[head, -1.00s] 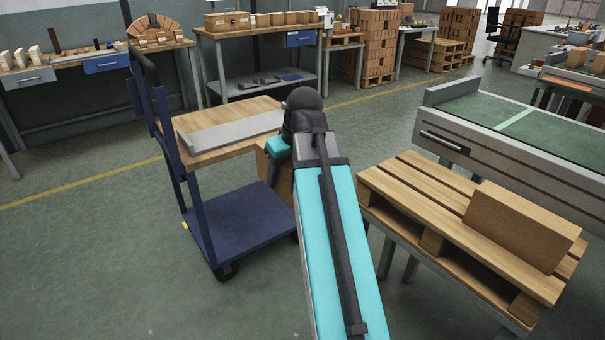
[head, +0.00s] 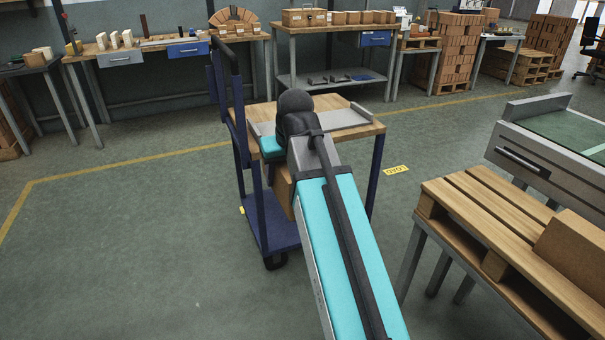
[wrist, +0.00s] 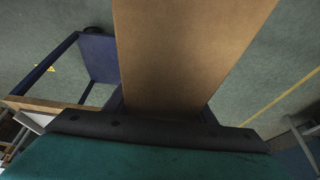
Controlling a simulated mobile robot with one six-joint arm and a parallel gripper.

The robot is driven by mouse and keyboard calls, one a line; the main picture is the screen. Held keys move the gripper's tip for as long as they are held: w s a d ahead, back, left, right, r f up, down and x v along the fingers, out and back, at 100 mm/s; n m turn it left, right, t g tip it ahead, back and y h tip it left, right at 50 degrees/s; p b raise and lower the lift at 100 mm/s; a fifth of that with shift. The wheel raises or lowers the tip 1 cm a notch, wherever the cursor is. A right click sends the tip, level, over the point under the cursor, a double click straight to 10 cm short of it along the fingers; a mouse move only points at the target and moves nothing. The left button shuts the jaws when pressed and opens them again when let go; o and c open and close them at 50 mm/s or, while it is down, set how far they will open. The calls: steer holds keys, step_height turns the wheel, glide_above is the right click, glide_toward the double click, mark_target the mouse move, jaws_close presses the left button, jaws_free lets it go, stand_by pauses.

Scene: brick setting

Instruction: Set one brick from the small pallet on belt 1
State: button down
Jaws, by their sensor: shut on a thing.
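My gripper (wrist: 160,128) is shut on a brown brick (wrist: 190,55), which fills the upper middle of the wrist view. In the head view part of the held brick (head: 283,190) shows below and left of my arm, in front of the blue cart; my arm hides the rest and the fingers. The small pallet (head: 478,213) is wooden and stands on a grey-legged stand at the right, with another brown brick (head: 575,250) on it, cut by the picture edge. A grey-sided belt with a green top (head: 570,128) is behind it at the right; no number is readable.
A blue cart (head: 268,236) with a wooden top stands just beyond my arm. Workbenches (head: 330,37) and brick stacks (head: 455,50) line the back. A yellow floor label (head: 396,170) lies right of the cart. Floor at the left is clear.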

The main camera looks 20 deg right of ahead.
steer(key=w+a, duration=0.1)
steer(key=a, duration=0.6)
steer(key=shift+w+a, duration=0.25)
steer(key=shift+a, duration=0.05)
steer(key=shift+s, duration=0.15)
